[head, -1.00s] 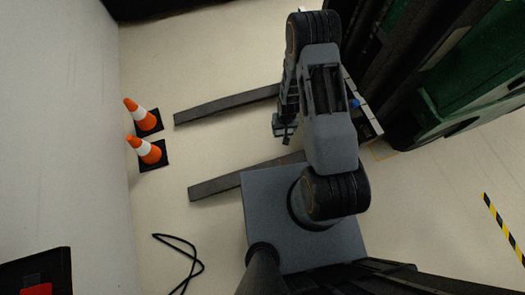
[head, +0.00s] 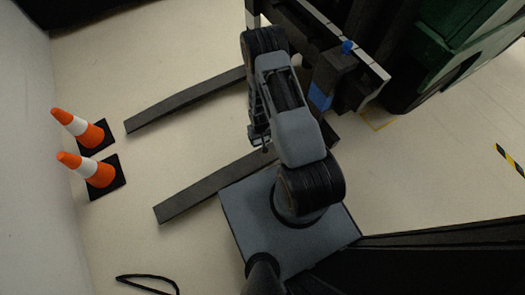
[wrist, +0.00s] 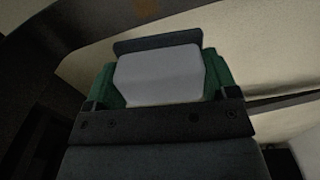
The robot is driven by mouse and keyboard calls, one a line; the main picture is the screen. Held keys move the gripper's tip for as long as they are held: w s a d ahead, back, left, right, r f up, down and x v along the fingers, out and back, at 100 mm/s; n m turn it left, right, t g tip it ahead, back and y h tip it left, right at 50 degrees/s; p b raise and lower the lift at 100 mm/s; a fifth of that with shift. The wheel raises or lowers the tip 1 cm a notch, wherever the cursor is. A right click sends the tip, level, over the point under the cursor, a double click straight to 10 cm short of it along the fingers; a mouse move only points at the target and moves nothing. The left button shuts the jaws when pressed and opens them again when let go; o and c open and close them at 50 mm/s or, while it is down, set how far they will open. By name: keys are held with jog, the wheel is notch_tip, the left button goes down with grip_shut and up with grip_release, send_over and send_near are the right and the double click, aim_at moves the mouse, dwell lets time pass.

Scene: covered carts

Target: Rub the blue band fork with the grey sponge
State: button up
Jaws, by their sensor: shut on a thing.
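My gripper (wrist: 157,50) is shut on the pale grey sponge (wrist: 158,78), which sits between its green fingers in the wrist view. In the head view my arm hangs over the forks, and the sponge cannot be made out there. Two long dark forks reach left from a dark carriage. A blue band (head: 320,96) shows at the carriage end of the nearer fork (head: 205,187), right of my arm. The farther fork (head: 180,100) shows no blue. My arm hides part of both forks. I cannot tell whether the sponge touches a fork.
Two orange and white cones (head: 78,128) (head: 86,168) stand on black bases at the left. A black cable (head: 148,282) lies on the floor at lower left. A blue knob (head: 347,47) sits on the carriage. A green machine body (head: 455,55) stands at upper right.

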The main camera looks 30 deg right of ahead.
jog(key=f+b, duration=0.3)
jog(key=f, duration=0.1)
jog(key=f+b, duration=0.3)
jog(key=f, duration=0.1)
jog(key=d+f+b, duration=0.1)
jog(key=f+b, duration=0.2)
jog(key=f, duration=0.2)
jog(key=shift+s+f+b, duration=0.1)
jog(key=shift+f+b, duration=0.7)
jog(key=shift+f, duration=0.15)
jog(key=shift+d+r+p, duration=0.2)
jog(key=shift+d+p, duration=0.9)
jog(key=shift+c, duration=0.4)
jog(key=shift+d+r, duration=0.1)
jog(key=shift+d, duration=0.3)
jog(key=shift+d+f+p, duration=0.2)
jog(key=shift+d+p, duration=0.15)
jog(key=shift+p, duration=0.05)
jog(key=shift+d, duration=0.15)
jog(key=a+b, duration=0.2)
jog(key=shift+a+f, duration=0.3)
jog(key=shift+a+b, duration=0.55)
jog(key=shift+a, duration=0.2)
notch_tip(320, 180, up, 9)
jog(key=p, duration=0.6)
jog(key=shift+f, duration=0.2)
